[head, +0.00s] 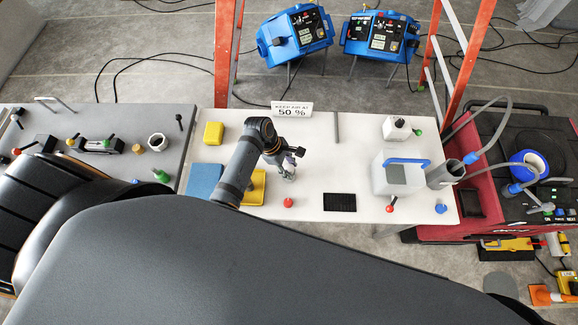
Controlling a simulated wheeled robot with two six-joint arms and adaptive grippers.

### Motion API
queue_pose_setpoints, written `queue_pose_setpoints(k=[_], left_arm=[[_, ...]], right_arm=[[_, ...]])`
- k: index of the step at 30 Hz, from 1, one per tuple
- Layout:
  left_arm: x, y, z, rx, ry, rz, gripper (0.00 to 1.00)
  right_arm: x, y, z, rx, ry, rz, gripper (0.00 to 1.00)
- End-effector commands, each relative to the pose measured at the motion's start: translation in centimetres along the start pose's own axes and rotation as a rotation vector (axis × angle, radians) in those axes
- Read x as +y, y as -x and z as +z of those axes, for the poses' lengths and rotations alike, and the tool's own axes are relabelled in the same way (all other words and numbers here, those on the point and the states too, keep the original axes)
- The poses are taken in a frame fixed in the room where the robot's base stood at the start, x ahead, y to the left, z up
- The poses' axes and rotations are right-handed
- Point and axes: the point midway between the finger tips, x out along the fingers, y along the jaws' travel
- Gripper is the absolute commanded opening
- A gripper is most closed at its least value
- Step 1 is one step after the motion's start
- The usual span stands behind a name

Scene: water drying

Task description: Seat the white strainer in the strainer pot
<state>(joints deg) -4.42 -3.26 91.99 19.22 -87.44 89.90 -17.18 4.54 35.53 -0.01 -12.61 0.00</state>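My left arm reaches over the white table, and its gripper (290,157) points down near the table's middle. Just below the fingers is a small pale, greenish object (288,174), partly covered by the gripper. I cannot tell whether the fingers touch it or whether they are open. I cannot make out for sure which thing is the white strainer or the strainer pot. A white box (385,184) with a blue handle stands at the right of the table. A grey cylinder (444,174) leans beside it at the table's right edge. My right gripper is not in view.
A yellow block (213,133), a blue pad (204,181), a yellow tray (257,188), a red knob (288,202) and a black mat (340,202) lie around the arm. The table's centre right is clear.

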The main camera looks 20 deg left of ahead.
Motion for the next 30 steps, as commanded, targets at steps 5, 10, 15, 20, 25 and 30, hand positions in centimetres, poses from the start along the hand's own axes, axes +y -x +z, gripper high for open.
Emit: queue_pose_setpoints(k=[5, 10, 15, 20, 25, 30], left_arm=[[0.0, 0.0, 0.0, 0.000, 0.000, 0.000, 0.56], [0.0, 0.0, 0.0, 0.000, 0.000, 0.000, 0.56], [0.1, 1.1, 0.0, 0.001, 0.000, 0.002, 0.56], [0.1, 4.7, -0.1, 0.004, -0.001, 0.004, 0.56], [0.1, 8.8, -0.1, 0.003, -0.002, 0.004, 0.56], [0.0, 11.3, -0.1, 0.001, -0.001, 0.001, 0.56]], right_arm=[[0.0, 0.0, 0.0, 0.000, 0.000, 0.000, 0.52], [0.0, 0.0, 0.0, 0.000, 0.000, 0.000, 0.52], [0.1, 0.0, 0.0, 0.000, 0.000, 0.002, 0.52], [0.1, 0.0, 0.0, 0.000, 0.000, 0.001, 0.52], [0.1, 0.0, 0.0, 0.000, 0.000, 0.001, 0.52], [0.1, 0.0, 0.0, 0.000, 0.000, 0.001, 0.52]])
